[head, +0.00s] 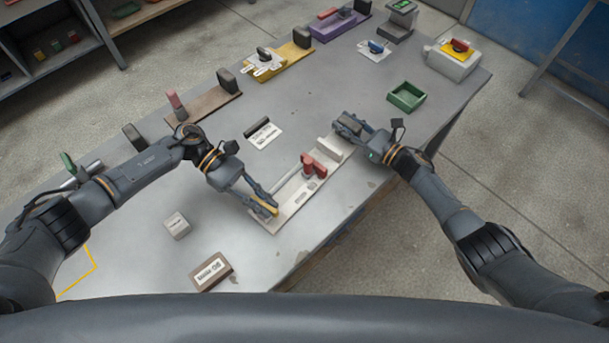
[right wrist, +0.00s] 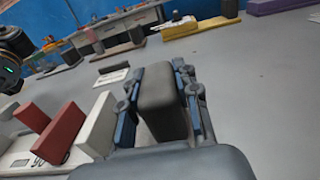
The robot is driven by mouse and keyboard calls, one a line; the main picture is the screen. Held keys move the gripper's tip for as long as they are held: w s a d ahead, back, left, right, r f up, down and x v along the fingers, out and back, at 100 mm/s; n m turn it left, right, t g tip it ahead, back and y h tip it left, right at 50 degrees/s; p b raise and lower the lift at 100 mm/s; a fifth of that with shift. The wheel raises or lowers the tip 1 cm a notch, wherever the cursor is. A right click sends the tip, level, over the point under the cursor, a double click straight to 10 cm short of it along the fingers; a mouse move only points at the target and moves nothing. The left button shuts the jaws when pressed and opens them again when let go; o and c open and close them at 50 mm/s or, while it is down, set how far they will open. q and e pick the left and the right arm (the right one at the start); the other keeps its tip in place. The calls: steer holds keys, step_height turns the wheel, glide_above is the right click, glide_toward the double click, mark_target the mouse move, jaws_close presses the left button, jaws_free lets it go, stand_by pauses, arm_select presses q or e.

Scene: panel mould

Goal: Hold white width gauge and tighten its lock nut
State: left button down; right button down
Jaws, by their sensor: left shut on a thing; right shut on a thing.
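The white width gauge (head: 288,211) is a long pale plate lying on the grey table, with a pale block (head: 333,149) towards its far end. A red lever-like piece (head: 314,167), possibly the lock nut, stands on it; red parts also show in the right wrist view (right wrist: 62,135). My left gripper (head: 270,206) is shut on a small yellow piece at the gauge's near end; its fingers partly hide it. My right gripper (head: 345,127) is at the far end, shut on a dark grey block (right wrist: 165,103). Whether that block joins the plate is hidden.
A black-and-white label card (head: 264,135) lies left of the gauge. A green tray (head: 406,96) is beyond my right gripper. Yellow (head: 288,58), brown and purple gauges line the far-left edge.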

steer(key=shift+f, duration=0.1)
arm_select(q)
steer(key=c, duration=1.4)
jaws_free()
steer(key=shift+o, duration=0.2)
steer(key=v, duration=1.2)
arm_select(e)
steer(key=c, duration=0.9)
jaws_free()
